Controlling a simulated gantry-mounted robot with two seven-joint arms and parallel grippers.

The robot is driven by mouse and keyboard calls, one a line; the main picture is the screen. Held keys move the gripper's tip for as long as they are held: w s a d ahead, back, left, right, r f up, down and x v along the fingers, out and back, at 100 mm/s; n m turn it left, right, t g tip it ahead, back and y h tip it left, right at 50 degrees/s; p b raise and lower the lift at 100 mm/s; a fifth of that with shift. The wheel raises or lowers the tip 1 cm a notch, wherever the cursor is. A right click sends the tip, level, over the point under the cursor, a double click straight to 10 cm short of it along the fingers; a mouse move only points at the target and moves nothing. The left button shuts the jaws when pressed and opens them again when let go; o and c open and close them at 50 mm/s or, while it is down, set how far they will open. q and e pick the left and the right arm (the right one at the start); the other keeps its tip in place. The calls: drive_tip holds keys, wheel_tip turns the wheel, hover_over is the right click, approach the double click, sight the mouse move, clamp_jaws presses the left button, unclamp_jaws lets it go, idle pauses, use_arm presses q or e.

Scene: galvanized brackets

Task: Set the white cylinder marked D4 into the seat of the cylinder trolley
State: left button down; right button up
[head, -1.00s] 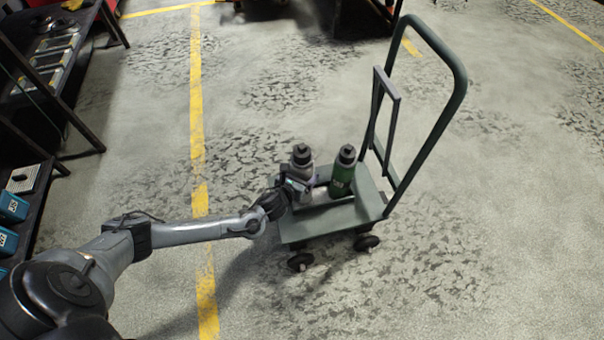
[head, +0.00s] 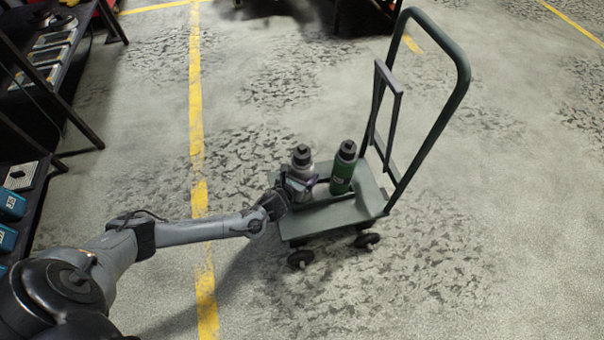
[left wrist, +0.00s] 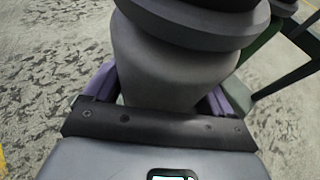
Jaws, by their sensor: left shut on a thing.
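A green cylinder (head: 342,172) with a black cap and a pale label stands upright on the trolley, just right of the white one. I cannot tell whether the white cylinder's base touches the deck; the gripper hides its lower part. My right gripper is not in view.
The trolley's tall green handle (head: 465,80) and a smaller frame (head: 388,90) rise at its right and back. Dark shelving (head: 60,110) with blue boxes (head: 10,205) stands at the left. A yellow floor line (head: 197,100) runs between. The floor at right is clear.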

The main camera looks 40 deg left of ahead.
use_arm(q)
drive_tip(key=shift+w+f+b, duration=0.15)
drive_tip(key=shift+f+b, duration=0.3)
drive_tip(key=shift+f, duration=0.3)
drive_tip(key=shift+c, duration=0.4)
unclamp_jaws()
drive_tip(key=shift+o, duration=0.4)
drive_tip(key=shift+a, duration=0.1)
drive_tip(key=p+v, duration=0.7)
drive_tip(key=v, duration=0.3)
drive_tip(key=shift+s+r, duration=0.25)
drive_tip(key=shift+s, duration=0.05)
